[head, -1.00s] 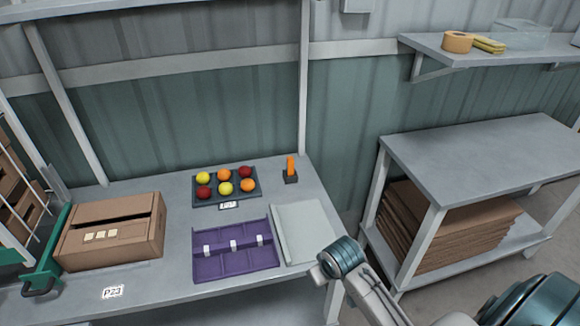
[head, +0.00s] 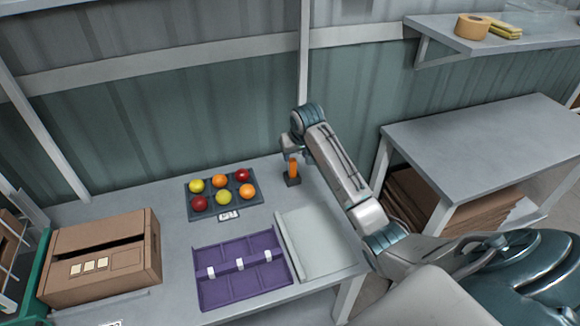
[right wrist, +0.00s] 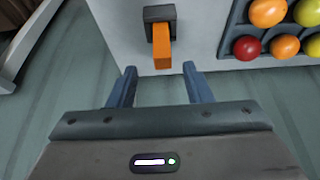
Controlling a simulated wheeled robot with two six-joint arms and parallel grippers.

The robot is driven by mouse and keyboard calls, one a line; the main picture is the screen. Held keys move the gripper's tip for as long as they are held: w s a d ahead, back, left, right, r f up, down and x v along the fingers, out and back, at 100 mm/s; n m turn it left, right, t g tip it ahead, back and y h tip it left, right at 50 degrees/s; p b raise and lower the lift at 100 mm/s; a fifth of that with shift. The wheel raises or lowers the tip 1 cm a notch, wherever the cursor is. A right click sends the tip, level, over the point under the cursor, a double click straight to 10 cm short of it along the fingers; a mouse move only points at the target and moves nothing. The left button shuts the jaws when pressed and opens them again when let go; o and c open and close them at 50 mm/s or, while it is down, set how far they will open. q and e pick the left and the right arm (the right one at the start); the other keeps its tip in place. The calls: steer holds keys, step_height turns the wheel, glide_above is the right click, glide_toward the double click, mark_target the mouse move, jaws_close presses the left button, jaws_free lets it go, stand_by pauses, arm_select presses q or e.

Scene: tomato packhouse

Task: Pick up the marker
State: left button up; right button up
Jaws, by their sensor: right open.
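The orange marker (head: 293,168) stands upright in a small dark holder (head: 293,182) at the back right of the table. In the right wrist view the marker (right wrist: 162,46) points from its holder (right wrist: 158,14) toward my gripper. My right gripper (head: 289,152) is over the marker and partly hides its top in the head view. In the right wrist view its open fingers (right wrist: 160,70) are on either side of the marker's line, with the marker's end near the level of the fingertips. Nothing is held. My left gripper is not in view.
A dark tray (head: 228,212) of several red, orange and yellow tomatoes is left of the holder. A purple divided tray (head: 228,290), a pale flat panel (head: 315,245) and a cardboard box (head: 100,245) are also on the table. The wall is close behind.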

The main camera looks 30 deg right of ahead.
mark_target(291, 165)
steer(key=p+x, duration=0.2)
steer(key=x, duration=0.5)
steer(key=shift+w+a, duration=0.1)
steer(key=shift+a, duration=0.05)
steer(key=shift+w+f, duration=0.3)
steer(key=shift+f, duration=0.35)
jaws_close()
steer(key=shift+r, duration=0.1)
